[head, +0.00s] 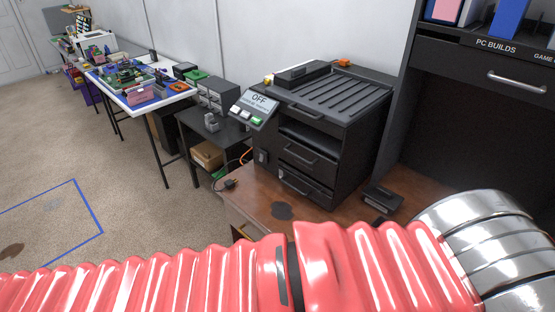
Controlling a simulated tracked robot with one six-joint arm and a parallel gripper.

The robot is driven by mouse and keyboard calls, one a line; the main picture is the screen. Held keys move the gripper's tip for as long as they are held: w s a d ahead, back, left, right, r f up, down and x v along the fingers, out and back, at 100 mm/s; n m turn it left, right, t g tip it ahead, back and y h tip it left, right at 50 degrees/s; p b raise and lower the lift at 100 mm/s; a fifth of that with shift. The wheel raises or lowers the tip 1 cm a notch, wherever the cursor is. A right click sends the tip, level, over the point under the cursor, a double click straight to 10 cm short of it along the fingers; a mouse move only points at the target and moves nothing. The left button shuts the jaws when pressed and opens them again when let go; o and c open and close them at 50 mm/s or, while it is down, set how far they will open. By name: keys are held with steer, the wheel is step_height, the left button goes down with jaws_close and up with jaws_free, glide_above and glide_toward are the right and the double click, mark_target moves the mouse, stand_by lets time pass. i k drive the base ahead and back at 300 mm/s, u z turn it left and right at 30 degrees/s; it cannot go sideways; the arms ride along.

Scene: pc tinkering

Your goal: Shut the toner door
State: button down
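A black printer (348,132) stands on a brown desk, with a ribbed top and a tilted panel (258,101) reading OFF. A dark recess (308,140) gapes in its upper front. My red ribbed arm crosses the bottom of the view. My gripper is not in view.
A small black box-like item (382,200) lies on the brown desk (262,190), right of the printer. A black cabinet with a drawer (490,75) stands at the right. A cable with a plug (230,184) hangs at the desk's left edge. A cluttered table (152,103) stands further back. Carpet at left is open.

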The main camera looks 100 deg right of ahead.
mark_target(324, 169)
steer(key=u, duration=0.1)
steer(key=k, duration=0.6)
steer(key=z, duration=0.9)
steer(key=i, duration=0.5)
steer(key=z, duration=0.05)
